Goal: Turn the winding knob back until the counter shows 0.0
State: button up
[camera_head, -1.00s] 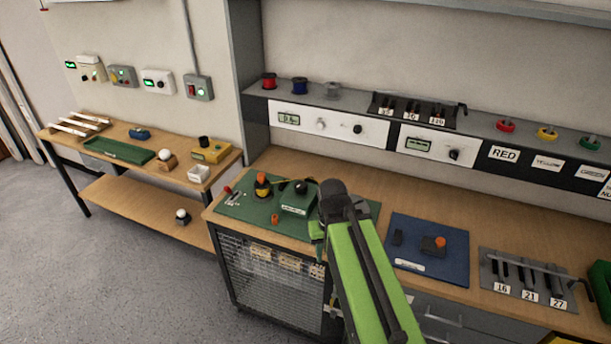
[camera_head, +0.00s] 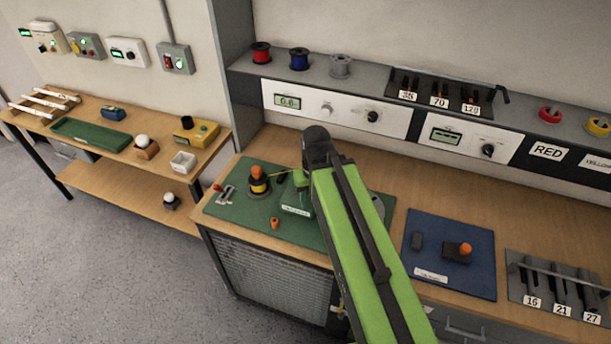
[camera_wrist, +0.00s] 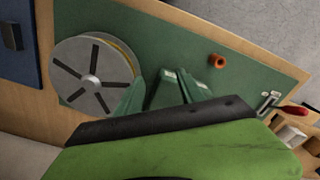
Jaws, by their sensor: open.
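The white panel carries a display (camera_head: 288,101) that seems to read 0.6, its digits small. Beside it are a grey knob (camera_head: 327,108) and a black knob (camera_head: 373,116); I cannot tell which knob is for winding. On the green mat (camera_head: 240,210) stands a green box (camera_head: 295,209), partly behind my arm. My gripper (camera_wrist: 160,80) is open above the mat, its jaws pointing down near the box. In the head view my gripper (camera_head: 299,178) is small and partly hidden. A grey slotted disc (camera_wrist: 90,75) lies beside the jaws in the wrist view.
A bobbin with an orange top (camera_head: 258,180), a small orange piece (camera_head: 275,223) and a red-handled lever (camera_head: 217,187) are on the mat. A blue mat (camera_head: 455,280) lies to the right. Wire spools (camera_head: 299,59) stand on the shelf above.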

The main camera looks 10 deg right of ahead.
jog(key=o, duration=0.5)
jog(key=w+r+m+p, duration=0.1)
jog(key=r+p, duration=0.1)
jog(key=w+r+m+p, duration=0.1)
jog(key=r+p, duration=0.1)
jog(key=w+a+r+m+p, duration=0.1)
jog(key=w+r+p, duration=0.1)
jog(key=shift+r, duration=0.35)
jog(key=shift+c, duration=0.2)
jog(key=w+r+m+p, duration=0.7)
jog(key=r+m+p, duration=0.2)
jog(key=m, duration=0.1)
jog(key=f+b, duration=1.1)
jog(key=f, duration=0.1)
jog(key=f+b, duration=0.6)
jog(key=shift+d+b, duration=0.25)
jog(key=shift+b, duration=0.1)
jog(key=shift+r, duration=0.15)
jog(key=shift+s, duration=0.1)
jog(key=shift+c, duration=0.3)
